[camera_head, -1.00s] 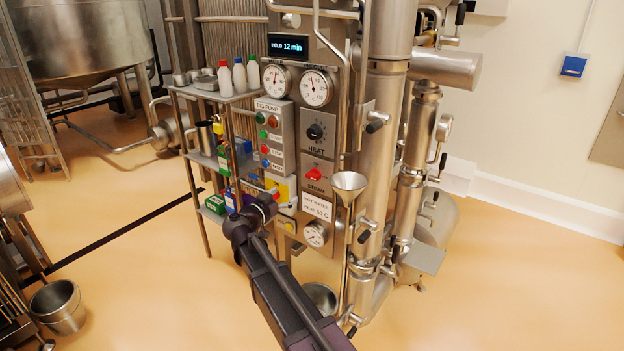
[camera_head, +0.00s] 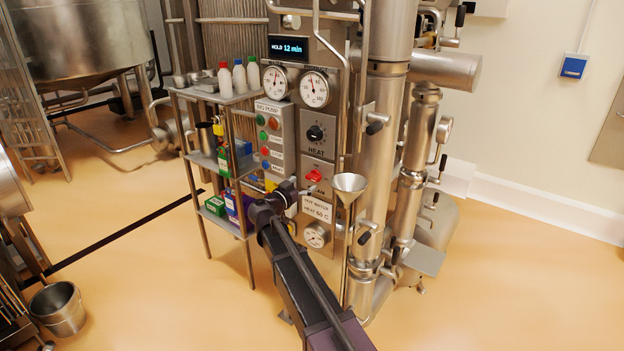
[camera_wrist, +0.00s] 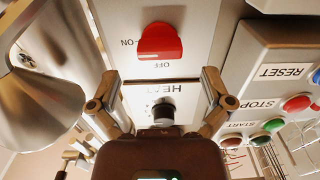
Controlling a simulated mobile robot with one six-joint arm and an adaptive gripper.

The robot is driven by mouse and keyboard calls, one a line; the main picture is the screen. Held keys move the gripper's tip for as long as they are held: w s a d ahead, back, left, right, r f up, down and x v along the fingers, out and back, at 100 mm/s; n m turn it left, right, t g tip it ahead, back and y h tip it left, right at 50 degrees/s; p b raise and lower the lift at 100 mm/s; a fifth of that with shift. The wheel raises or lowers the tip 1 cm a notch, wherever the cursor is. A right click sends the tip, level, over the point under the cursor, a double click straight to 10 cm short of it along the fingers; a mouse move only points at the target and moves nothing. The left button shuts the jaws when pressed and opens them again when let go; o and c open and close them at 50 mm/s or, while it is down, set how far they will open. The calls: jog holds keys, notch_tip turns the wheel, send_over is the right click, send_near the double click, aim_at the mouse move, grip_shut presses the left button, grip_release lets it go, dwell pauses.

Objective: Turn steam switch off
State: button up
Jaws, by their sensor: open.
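The red steam switch (camera_head: 314,176) sits on the grey front panel, below the black HEAT knob. It also shows in the wrist view (camera_wrist: 160,42), upside down, with the ON mark beside it and the OFF mark just below it in the picture. I cannot tell for sure which mark its handle points to. My gripper (camera_wrist: 159,80) is open and empty, its two fingers spread apart. In the wrist view the switch lies beyond the fingertips, between their lines, and nothing touches it. In the head view my gripper (camera_head: 302,192) is close to the panel, just below the switch, and covers part of the STEAM label.
The HEAT knob (camera_head: 315,132) is directly above the switch. The pump button box (camera_head: 275,138) stands close on the left. A metal funnel (camera_head: 349,185) stands close on the right. A shelf (camera_head: 222,165) with bottles and boxes is further left.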

aim_at(310, 179)
jog(key=shift+x, duration=2.5)
jog(key=shift+s, duration=0.1)
jog(key=c, duration=1.1)
